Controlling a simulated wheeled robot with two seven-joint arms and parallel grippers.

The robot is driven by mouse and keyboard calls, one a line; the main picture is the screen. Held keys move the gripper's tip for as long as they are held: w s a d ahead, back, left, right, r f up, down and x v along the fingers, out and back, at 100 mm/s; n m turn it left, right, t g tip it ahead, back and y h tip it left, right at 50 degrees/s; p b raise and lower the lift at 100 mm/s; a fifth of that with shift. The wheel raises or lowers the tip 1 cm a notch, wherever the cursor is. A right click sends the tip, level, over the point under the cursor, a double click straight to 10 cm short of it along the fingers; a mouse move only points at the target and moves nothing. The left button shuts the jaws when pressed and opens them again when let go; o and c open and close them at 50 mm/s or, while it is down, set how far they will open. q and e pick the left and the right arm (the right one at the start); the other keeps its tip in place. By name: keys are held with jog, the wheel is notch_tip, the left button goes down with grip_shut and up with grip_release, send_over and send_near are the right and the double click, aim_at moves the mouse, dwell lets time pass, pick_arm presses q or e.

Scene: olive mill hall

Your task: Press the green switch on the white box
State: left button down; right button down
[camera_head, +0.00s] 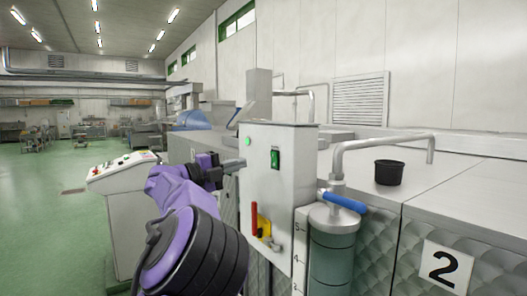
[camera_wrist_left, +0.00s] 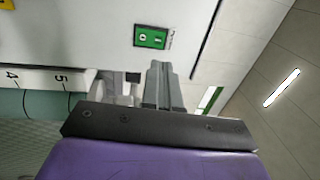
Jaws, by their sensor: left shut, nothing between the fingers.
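The white box (camera_head: 289,190) stands upright in the middle of the head view. The green switch (camera_head: 275,158) is on its front face, in the upper part. In the left wrist view, the switch (camera_wrist_left: 151,37) shows as a green rocker in a dark frame on the box's pale face (camera_wrist_left: 85,35). My left gripper (camera_head: 241,164) is shut and empty, just left of the switch in the head view. In the left wrist view, its closed fingers (camera_wrist_left: 160,76) point toward the box, beside the switch. I cannot tell whether they touch the face. My right gripper is in neither view.
A red handle (camera_head: 254,219) on a yellow plate and a small green lamp (camera_head: 248,140) are also on the box. A cylinder with a blue lever (camera_head: 344,202) stands to its right. A black cup (camera_head: 389,172) sits on the metal top. Open green floor (camera_head: 48,200) lies left.

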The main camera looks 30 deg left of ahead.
aim_at(272, 155)
pick_arm(q)
jog(key=p+x, duration=0.5)
jog(key=x, duration=0.4)
jog(key=shift+r, duration=0.1)
jog(key=shift+w+d, duration=0.1)
jog(key=shift+w, duration=0.05)
